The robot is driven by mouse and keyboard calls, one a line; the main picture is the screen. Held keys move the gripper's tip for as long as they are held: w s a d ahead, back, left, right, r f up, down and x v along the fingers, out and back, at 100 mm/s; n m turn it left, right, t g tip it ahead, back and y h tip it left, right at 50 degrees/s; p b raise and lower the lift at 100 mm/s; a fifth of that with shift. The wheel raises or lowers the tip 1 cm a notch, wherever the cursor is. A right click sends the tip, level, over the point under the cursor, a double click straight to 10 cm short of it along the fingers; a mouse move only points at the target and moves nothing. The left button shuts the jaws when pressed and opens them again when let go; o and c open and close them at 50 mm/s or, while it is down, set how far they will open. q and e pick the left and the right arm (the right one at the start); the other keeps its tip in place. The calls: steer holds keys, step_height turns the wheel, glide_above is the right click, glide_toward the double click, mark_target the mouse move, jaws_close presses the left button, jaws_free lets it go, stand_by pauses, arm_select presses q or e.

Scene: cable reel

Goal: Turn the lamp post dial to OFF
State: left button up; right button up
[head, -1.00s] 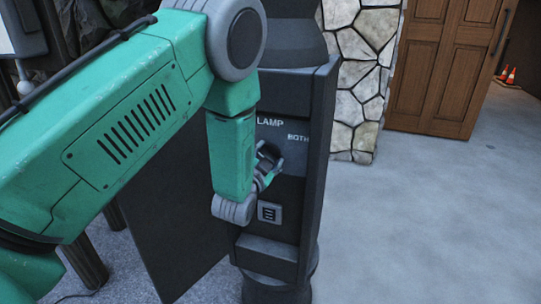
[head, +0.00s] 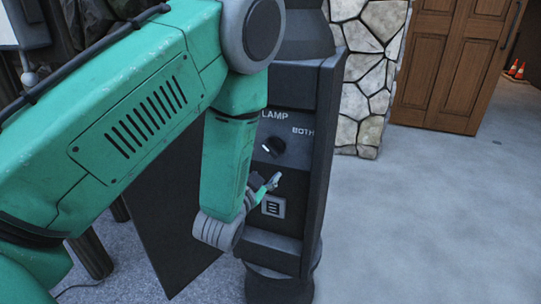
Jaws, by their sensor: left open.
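The black lamp post dial (head: 273,147) sits on the grey panel of the dark lamp post (head: 327,150). The words LAMP and BOTH show above it and to its upper right. A small white mark shows on the dial, but I cannot tell its exact setting. No OFF label is visible; my left arm covers the panel's left side. My left gripper (head: 268,183) is just below the dial, apart from it, open and holding nothing. It is small and partly hidden by my wrist. My right gripper is not in view.
A socket plate (head: 273,207) is below the dial, close to my left gripper. The post's open door (head: 175,225) hangs to the left, behind my arm. A stone pillar (head: 368,85) and a wooden door (head: 440,65) stand behind. The floor to the right is clear.

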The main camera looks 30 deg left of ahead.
arm_select(q)
steer(key=s, duration=0.3)
steer(key=shift+s+f, duration=0.2)
steer(key=shift+d, duration=0.2)
steer(key=s+d+f+n+g+h, duration=0.1)
steer(key=s+f+g, duration=0.35)
steer(key=f, duration=0.45)
steer(key=s+d+f+n+g+h, duration=0.1)
steer(key=s+d+f+g+h, duration=0.1)
steer(key=s+f+g, duration=0.45)
steer(key=s+d+f+n+g, duration=0.1)
steer(key=s+d+f+g, duration=0.1)
steer(key=s+f, duration=0.3)
steer(key=s+d+f+n+g+h, duration=0.1)
steer(key=s+f+g, duration=0.2)
steer(key=s, duration=0.9)
step_height(320, 180, down, 3)
steer(key=shift+s+d+r+g, duration=0.2)
steer(key=shift+s+d+g, duration=0.1)
steer(key=shift+d+g, duration=0.1)
